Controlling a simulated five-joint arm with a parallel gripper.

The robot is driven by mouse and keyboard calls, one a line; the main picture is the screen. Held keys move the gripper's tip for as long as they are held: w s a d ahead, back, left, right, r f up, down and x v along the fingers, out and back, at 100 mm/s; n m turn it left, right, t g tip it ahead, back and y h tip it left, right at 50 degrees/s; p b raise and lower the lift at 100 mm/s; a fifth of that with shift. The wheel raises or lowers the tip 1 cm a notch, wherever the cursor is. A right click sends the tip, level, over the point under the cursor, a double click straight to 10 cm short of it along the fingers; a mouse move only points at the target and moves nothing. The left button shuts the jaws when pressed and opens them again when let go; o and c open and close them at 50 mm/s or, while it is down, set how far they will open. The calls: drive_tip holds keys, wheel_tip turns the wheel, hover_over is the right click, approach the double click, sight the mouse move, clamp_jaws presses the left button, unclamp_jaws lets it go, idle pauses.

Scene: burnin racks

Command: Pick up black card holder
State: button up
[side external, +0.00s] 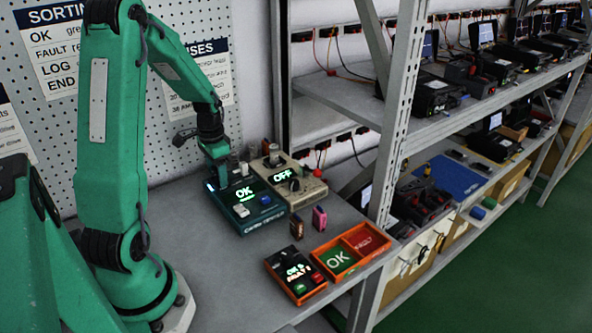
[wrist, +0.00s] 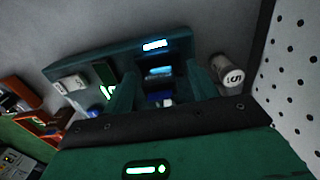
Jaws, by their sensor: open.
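A small dark block with an orange-brown edge (side external: 296,226) stands upright on the bench, left of a pink-purple block (side external: 319,217). I cannot tell for sure whether it is the black card holder. My gripper (side external: 217,172) is at the back of the teal tester (side external: 245,222), which shows a lit "OK". In the wrist view, my gripper (wrist: 160,92) has its two teal fingers apart over the teal tester (wrist: 185,45). A dark slot area with bluish-white lights shows between them; I cannot make out a held object.
A beige tester (side external: 312,188) marked "OFF" stands right of the teal one. Orange-rimmed OK and FAULT trays (side external: 330,273) and an orange button box (side external: 268,264) are at the front. A pale cylinder marked 5 (wrist: 228,72) is near one finger. The bench's left front is clear.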

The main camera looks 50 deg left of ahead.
idle(0.3)
drive_tip(key=c, duration=1.1)
drive_tip(key=shift+r, duration=0.1)
drive_tip(key=shift+r, duration=0.45)
wheel_tip(320, 180, up, 3)
drive_tip(key=shift+r, duration=0.2)
drive_tip(key=d+r, duration=0.2)
drive_tip(key=d, duration=0.1)
drive_tip(key=w+d+r, duration=0.1)
drive_tip(key=d+r, duration=0.1)
drive_tip(key=d, duration=0.2)
drive_tip(key=w+d+r, duration=0.1)
drive_tip(key=d+r, duration=0.1)
drive_tip(key=d, duration=0.2)
drive_tip(key=shift+w+d+r, duration=0.2)
drive_tip(key=shift+r, duration=0.05)
